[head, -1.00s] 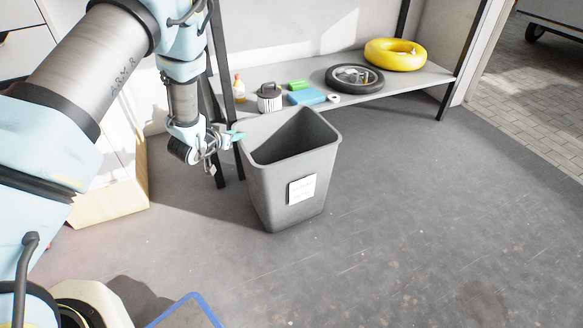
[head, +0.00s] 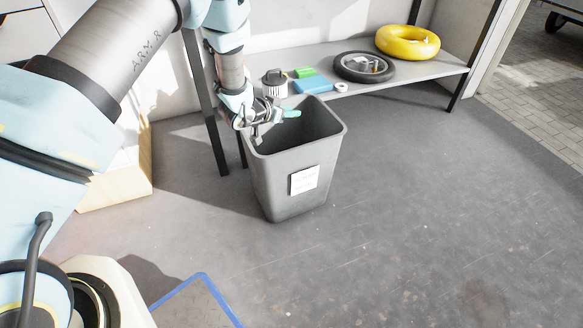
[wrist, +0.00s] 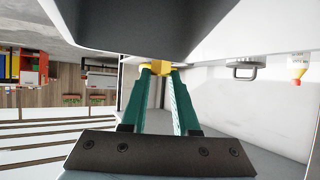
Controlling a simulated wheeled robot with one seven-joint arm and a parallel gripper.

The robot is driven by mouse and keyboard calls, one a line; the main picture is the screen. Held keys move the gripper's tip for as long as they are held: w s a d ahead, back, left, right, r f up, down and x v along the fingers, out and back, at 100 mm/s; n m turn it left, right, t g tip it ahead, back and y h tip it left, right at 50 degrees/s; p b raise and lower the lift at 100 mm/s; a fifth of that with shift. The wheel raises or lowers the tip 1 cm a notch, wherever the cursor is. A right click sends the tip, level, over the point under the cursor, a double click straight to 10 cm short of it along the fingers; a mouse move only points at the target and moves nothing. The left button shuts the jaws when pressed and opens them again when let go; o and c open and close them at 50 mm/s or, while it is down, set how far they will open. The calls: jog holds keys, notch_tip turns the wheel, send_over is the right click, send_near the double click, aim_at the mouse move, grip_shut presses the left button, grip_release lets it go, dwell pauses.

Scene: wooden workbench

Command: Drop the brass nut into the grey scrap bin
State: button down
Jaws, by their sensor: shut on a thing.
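The brass nut (wrist: 155,67) shows as a small yellow piece between the green fingertips in the wrist view. My gripper (wrist: 158,70) is shut on it. In the head view my gripper (head: 296,113) reaches over the open top of the grey scrap bin (head: 272,184), near its back left part, with the teal fingers pointing right. I cannot make out the nut in the head view. The bin stands upright on the floor with a white label on its front. Its grey body (wrist: 150,20) fills the top of the wrist view, which is upside down.
A low shelf behind the bin holds a ribbed canister (head: 275,84), a blue box (head: 312,84), a green block (head: 304,72), a white roll (head: 341,87), a wheel (head: 363,67) and a yellow ring (head: 407,42). The floor right of the bin is clear.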

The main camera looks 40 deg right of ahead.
notch_tip(320, 180, down, 3)
jog(key=shift+r+b, duration=0.15)
jog(key=shift+b, duration=0.5)
jog(key=c, duration=0.6)
grip_release()
jog(key=p+v, duration=0.2)
jog(key=v, duration=0.8)
jog(key=shift+a+r, duration=0.15)
jog(key=shift+a, duration=0.25)
jog(key=shift+w, duration=0.1)
